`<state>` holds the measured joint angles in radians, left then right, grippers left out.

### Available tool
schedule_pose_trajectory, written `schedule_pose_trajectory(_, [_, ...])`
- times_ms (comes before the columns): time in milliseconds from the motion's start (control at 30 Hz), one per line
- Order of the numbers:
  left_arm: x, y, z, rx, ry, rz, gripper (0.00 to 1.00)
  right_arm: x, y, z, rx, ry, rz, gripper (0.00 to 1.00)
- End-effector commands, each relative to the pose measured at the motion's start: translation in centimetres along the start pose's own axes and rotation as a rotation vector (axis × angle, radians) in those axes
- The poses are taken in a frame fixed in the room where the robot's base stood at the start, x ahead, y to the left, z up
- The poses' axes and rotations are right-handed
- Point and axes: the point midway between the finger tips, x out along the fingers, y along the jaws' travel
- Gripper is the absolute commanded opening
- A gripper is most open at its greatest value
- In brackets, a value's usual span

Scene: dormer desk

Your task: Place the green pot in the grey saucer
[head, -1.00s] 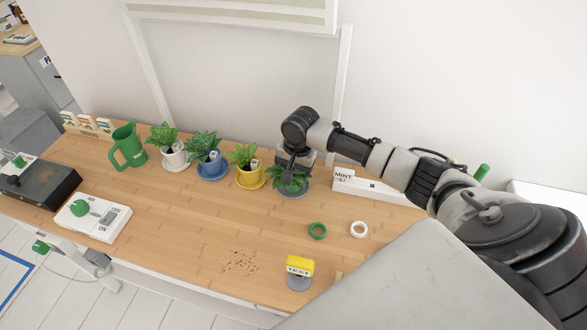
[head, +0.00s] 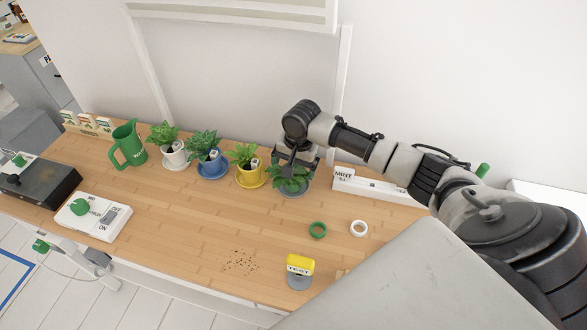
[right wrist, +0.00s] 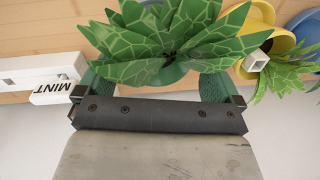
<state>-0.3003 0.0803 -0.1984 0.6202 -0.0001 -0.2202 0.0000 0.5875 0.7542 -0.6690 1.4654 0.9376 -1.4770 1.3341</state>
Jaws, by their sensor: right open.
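The plant of the green pot (right wrist: 168,74) is below my right gripper (head: 293,166). Its patterned green leaves fill the top middle of the right wrist view and hide most of the pot. In the head view the leaves are over the grey saucer (head: 294,193), whose front rim shows under them. How the pot sits in the saucer is hidden. My right gripper also shows in the right wrist view (right wrist: 158,82), open, with one finger on each side of the pot. My left gripper is not in view.
A yellow pot (head: 250,179), a blue pot (head: 211,169) and a white pot (head: 174,156) stand in saucers to the left. A white MINT-labelled holder (head: 370,188) is close on the right. Green (head: 317,230) and white rings (head: 359,228) lie in front.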

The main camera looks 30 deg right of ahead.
Motion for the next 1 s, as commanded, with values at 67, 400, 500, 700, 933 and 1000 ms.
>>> schedule_pose_trajectory(67, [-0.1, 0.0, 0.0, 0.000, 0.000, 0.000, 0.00, -1.8, -0.1, -0.1, -0.002, 0.004, -0.004, 0.96])
schedule_pose_trajectory(400, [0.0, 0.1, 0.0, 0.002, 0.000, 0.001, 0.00, -8.6, -0.1, -0.1, 0.000, 0.002, -0.003, 0.96])
schedule_pose_trajectory(500, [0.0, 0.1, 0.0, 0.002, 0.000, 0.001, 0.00, -9.6, -0.1, 0.0, 0.000, 0.000, -0.001, 0.96])
schedule_pose_trajectory(700, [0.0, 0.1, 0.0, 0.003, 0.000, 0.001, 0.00, -10.4, -0.1, 0.0, -0.001, 0.000, -0.001, 0.96])
schedule_pose_trajectory(933, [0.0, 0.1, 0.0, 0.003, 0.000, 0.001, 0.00, -10.4, 0.0, 0.0, 0.000, 0.000, -0.001, 0.96])
schedule_pose_trajectory(1000, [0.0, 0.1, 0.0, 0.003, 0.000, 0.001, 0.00, -10.4, 0.0, 0.0, 0.000, 0.000, -0.001, 0.96])
